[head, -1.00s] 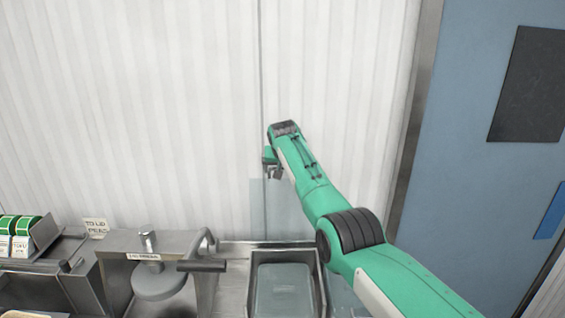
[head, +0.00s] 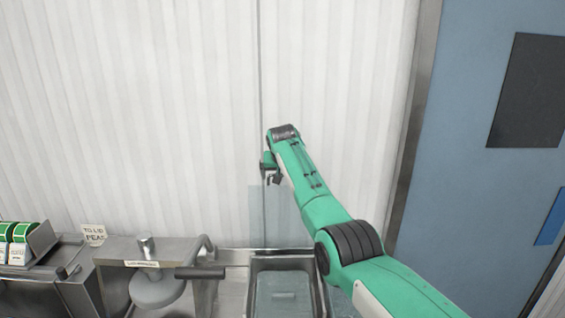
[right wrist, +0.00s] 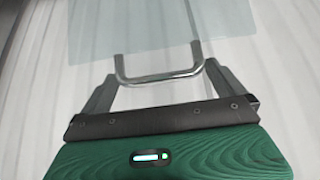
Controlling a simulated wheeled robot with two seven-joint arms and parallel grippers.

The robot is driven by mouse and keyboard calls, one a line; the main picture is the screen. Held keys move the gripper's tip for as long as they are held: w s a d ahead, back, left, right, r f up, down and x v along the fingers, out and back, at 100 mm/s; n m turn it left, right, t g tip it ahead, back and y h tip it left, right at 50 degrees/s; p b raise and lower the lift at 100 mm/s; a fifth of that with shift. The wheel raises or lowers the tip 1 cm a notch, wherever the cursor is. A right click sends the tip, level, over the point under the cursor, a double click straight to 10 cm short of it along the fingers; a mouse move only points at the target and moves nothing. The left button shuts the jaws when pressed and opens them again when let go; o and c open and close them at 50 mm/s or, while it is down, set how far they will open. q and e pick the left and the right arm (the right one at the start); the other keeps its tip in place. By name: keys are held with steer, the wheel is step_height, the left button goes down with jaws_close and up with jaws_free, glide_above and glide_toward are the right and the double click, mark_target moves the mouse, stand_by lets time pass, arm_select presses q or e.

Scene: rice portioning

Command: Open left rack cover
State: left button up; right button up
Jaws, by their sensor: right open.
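A clear, bluish rack cover (head: 267,222) stands raised against the pale wall in the head view, above a metal rack tray. In the right wrist view the clear panel (right wrist: 150,25) fills the top, with a bent metal handle (right wrist: 160,78) on its near edge. My right gripper (head: 270,178) is at the top of the panel in the head view. In the right wrist view its two fingers (right wrist: 153,72) are open, one on each side of the handle. I cannot tell whether they touch it. My left gripper is out of view.
A metal tray (head: 253,301) holding a clear bluish container (head: 284,292) is below the panel. To its left stands a metal machine with a round lid (head: 157,289) and dark handle (head: 200,272). Green-topped packs (head: 20,232) sit far left. A blue door (head: 460,190) is at right.

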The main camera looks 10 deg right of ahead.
steer(key=b+v, duration=0.6)
steer(key=v, duration=0.6)
steer(key=shift+s, duration=0.15)
